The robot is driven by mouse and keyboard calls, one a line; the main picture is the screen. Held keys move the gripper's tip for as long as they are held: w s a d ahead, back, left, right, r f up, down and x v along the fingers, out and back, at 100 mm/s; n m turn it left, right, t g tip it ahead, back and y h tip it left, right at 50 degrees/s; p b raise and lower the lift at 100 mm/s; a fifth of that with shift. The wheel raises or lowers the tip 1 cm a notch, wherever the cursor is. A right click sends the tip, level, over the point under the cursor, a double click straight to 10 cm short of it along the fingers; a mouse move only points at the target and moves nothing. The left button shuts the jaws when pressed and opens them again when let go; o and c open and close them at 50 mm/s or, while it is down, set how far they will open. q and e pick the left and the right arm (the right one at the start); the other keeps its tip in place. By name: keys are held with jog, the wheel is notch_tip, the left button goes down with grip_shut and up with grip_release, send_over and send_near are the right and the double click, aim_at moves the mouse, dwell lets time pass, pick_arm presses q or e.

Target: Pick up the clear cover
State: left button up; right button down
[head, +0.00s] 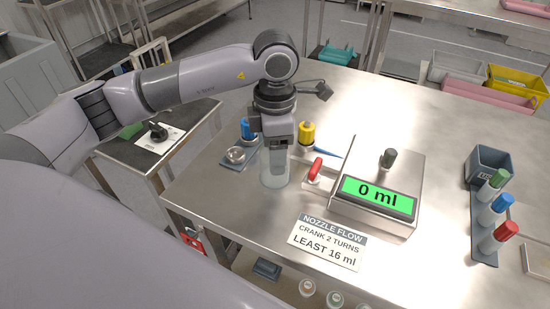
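A clear cover (274,181), a see-through upright cylinder, stands on the steel table in the head view, left of the display box. My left gripper (278,160) points straight down at it from above, and its fingers overlap the cover's upper part. I cannot tell whether the fingers are closed on the cover or only around it. My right gripper is not in view.
A box reading "0 ml" (377,197) has a red-handled crank (315,169) at its left. A blue-capped bottle (246,128) and small clear dish (236,154) stand left, a yellow-topped item (307,132) behind. Capped bottles (498,236) line the right.

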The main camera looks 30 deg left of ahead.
pick_arm(q)
jog(key=shift+r, duration=0.1)
notch_tip(320, 180, up, 9)
jog(key=shift+r+b, duration=0.1)
jog(key=shift+b, duration=0.3)
notch_tip(320, 180, up, 11)
jog(key=p, duration=0.1)
jog(key=shift+p, duration=0.35)
jog(key=shift+f, duration=0.2)
jog(key=shift+o, duration=1)
jog(key=c, duration=0.7)
jog(key=shift+o, duration=0.2)
